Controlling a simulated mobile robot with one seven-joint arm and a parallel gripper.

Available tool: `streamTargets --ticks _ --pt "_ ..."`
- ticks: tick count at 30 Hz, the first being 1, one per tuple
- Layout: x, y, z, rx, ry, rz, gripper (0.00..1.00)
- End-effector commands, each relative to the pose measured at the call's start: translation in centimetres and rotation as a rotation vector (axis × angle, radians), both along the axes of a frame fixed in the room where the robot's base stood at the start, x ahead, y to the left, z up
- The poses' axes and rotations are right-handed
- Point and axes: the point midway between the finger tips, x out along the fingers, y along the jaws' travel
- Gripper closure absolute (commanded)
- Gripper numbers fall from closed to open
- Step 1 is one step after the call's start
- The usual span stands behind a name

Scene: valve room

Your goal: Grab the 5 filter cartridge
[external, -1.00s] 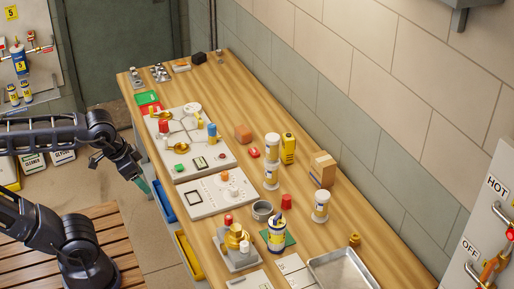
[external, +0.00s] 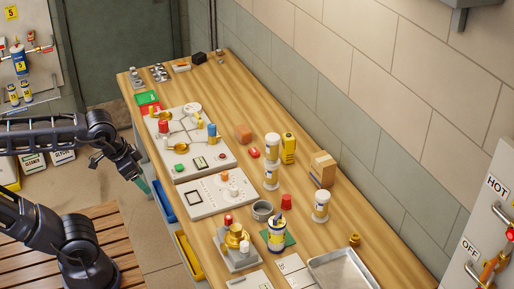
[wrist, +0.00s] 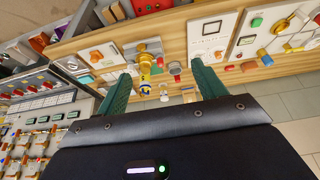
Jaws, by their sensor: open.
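A larger blue-and-white canister (external: 277,235) stands on a green pad. Their numbers are too small to read, so I cannot tell which is 5. A yellow 5 sign (external: 11,13) hangs above a blue filter housing (external: 20,61) on the left panel, with small cartridges (external: 26,91) below. My gripper (wrist: 162,85) is open and empty, left of the bench, touching nothing.

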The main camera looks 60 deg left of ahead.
Motion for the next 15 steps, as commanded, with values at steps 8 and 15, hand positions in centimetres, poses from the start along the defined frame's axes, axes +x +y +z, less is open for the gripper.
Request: streamTargets --ticks 8,15 --pt "0.0 0.0 0.0 0.0 0.0 0.0 0.23" --pt "2.4 -0.7 0.2 0.006 0.011 -0.057 0.23"
